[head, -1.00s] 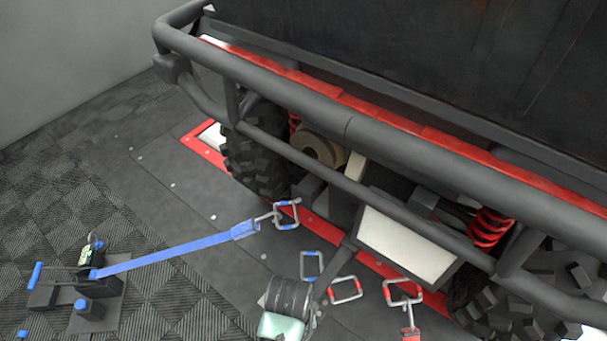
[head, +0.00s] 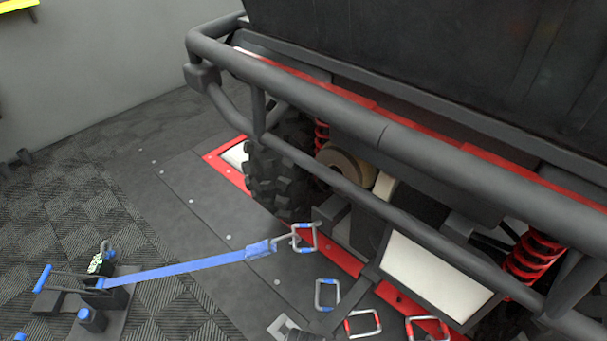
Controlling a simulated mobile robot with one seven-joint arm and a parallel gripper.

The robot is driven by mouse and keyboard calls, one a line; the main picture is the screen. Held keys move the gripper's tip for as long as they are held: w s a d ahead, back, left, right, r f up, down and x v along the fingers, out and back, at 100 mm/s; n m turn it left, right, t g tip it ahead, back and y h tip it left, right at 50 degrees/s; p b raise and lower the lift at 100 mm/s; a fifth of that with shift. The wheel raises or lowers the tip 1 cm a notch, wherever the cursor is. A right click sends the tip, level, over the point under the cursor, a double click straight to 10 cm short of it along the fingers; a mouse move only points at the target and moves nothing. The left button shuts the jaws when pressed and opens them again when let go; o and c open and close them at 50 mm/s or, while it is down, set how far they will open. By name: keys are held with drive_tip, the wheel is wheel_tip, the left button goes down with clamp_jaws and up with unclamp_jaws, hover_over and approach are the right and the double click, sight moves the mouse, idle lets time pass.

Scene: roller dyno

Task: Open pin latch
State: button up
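I cannot clearly pick out a pin latch. A ratchet tie-down (head: 98,290) stands on a dark floor plate at the lower left, with a blue-tipped handle (head: 42,279) and a small tagged, lock-like piece (head: 101,262) on top. A blue-capped post (head: 91,318) stands just in front of it. My gripper is not in view.
The vehicle's dark tube bumper (head: 370,125) fills the upper right, with a knobby tire (head: 278,180) behind it. Loose metal loops (head: 327,294) (head: 363,324) lie near the red floor rail (head: 345,262).

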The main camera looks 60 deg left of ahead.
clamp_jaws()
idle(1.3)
